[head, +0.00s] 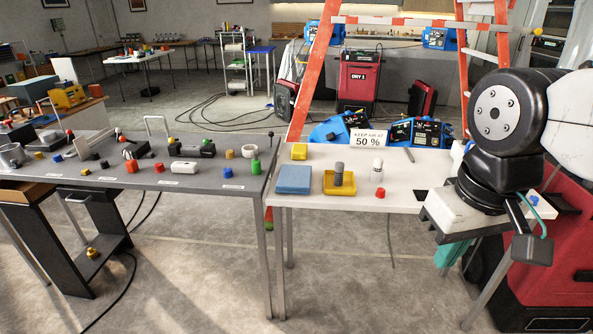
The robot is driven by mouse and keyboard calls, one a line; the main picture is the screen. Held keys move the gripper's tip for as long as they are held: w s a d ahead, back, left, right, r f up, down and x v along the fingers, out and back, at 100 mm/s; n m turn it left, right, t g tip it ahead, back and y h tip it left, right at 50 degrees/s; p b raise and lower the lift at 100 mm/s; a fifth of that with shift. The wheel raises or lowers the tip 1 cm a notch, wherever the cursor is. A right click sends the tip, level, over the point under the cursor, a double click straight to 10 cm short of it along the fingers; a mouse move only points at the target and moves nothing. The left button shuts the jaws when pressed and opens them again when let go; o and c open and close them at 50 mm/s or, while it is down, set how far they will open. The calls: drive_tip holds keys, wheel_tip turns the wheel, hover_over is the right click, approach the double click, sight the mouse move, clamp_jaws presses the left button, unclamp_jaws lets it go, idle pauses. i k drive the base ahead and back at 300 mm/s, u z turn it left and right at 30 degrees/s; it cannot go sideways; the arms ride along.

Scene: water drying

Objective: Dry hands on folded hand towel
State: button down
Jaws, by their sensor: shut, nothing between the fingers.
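A flat light-blue square (294,179) lies near the left end of the white table (345,200); it looks like a folded cloth. A teal piece, perhaps cloth, hangs at the right below a white surface; I cannot tell what it is. My gripper (532,250) is at the right, below my dark wrist joint, near the white surface's front edge. It is shut and empty. It is apart from the blue square, well to its right. My wrist hides much of the area around it.
A yellow tray (339,187) with a grey cylinder, a yellow block (299,151), a white bottle (377,173) and a red cap (380,192) share the white table. A grey table (120,190) with many small parts stands left. An orange ladder (312,75) and red machine (358,79) stand behind.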

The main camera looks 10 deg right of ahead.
sight(292, 179)
drive_tip(key=u, duration=0.25)
drive_tip(key=i, duration=1.3)
drive_tip(key=z, duration=0.7)
